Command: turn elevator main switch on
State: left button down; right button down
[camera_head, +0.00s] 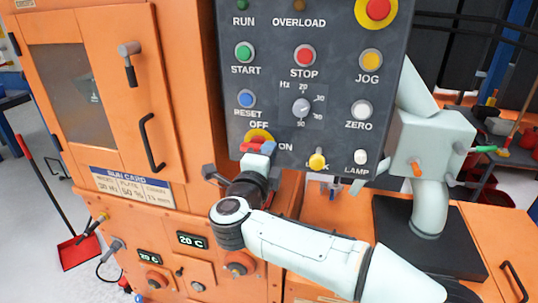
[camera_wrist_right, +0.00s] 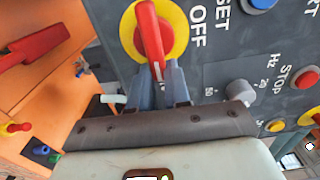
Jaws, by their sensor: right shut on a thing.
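The elevator main switch is a red handle on a yellow disc (camera_head: 258,134), low on the left of the dark grey control panel (camera_head: 330,85). OFF is printed above it and ON to its right. My right gripper (camera_head: 259,157) is at the switch and hides part of it. In the right wrist view the red handle (camera_wrist_right: 150,35) lies across the yellow disc, and its long axis does not point at OFF. My right gripper (camera_wrist_right: 165,80) is shut on the handle's near end. ON is hidden there. My left gripper is not in view.
Start, stop and reset buttons and a frequency dial (camera_head: 302,107) sit close to the switch. A yellow knob (camera_head: 317,161) is to its right. An orange cabinet (camera_head: 185,110) with handles stands left of the panel. A red dustpan (camera_head: 78,251) is on the floor.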

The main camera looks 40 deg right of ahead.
jog(key=shift+w+a+f, duration=0.1)
jog(key=shift+w+a, duration=0.1)
jog(key=shift+a, duration=0.1)
jog(key=c, duration=1.1)
grip_release()
jog(key=shift+w, duration=0.2)
jog(key=shift+d, duration=0.1)
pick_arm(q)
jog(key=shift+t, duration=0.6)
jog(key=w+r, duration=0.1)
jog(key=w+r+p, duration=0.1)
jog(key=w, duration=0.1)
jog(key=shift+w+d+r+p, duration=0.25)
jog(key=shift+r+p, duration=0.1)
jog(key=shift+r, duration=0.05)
pick_arm(e)
jog(key=v, duration=1.3)
jog(key=shift+s, duration=0.3)
